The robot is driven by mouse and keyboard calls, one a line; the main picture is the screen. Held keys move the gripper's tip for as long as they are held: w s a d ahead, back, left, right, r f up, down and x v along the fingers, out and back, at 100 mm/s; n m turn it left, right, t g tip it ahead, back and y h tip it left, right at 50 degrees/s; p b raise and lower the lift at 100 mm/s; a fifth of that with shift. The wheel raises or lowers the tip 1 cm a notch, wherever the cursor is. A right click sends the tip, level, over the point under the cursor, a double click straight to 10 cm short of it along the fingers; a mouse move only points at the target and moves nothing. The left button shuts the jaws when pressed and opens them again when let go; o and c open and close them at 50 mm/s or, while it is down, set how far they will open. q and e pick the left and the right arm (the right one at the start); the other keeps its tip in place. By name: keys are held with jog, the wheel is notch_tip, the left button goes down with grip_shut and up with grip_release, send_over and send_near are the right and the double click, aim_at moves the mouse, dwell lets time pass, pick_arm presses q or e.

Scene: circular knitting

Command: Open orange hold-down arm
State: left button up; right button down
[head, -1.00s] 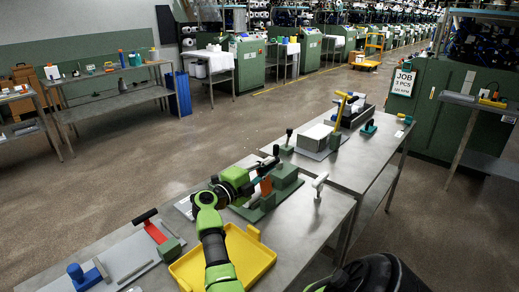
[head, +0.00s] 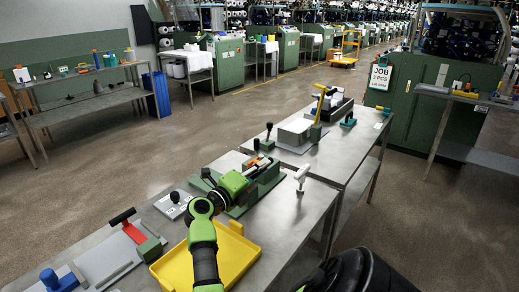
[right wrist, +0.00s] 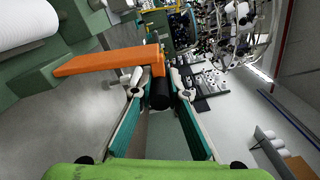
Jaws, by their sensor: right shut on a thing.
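The orange hold-down arm (right wrist: 108,61) crosses the upper left of the right wrist view, beside a green block (right wrist: 30,105). A black knob (right wrist: 160,92) sits at its right end. My right gripper (right wrist: 160,88) is shut on this end, with a finger on each side of the knob. In the head view my right gripper (head: 258,168) is at the green fixture (head: 268,181) on the near table. Only a small bit of orange shows there, and the gripper hides the rest. My left gripper is not in view.
A yellow tray (head: 240,262) lies below my right arm. A white-topped handle (head: 302,173) stands right of the fixture. A red clamp with black grip (head: 132,232) and a blue knob (head: 49,278) are at the left. Bare table lies right of the tray.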

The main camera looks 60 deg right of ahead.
jog(key=c, duration=2)
grip_release()
jog(key=shift+s, duration=0.1)
jog(key=shift+o, duration=0.2)
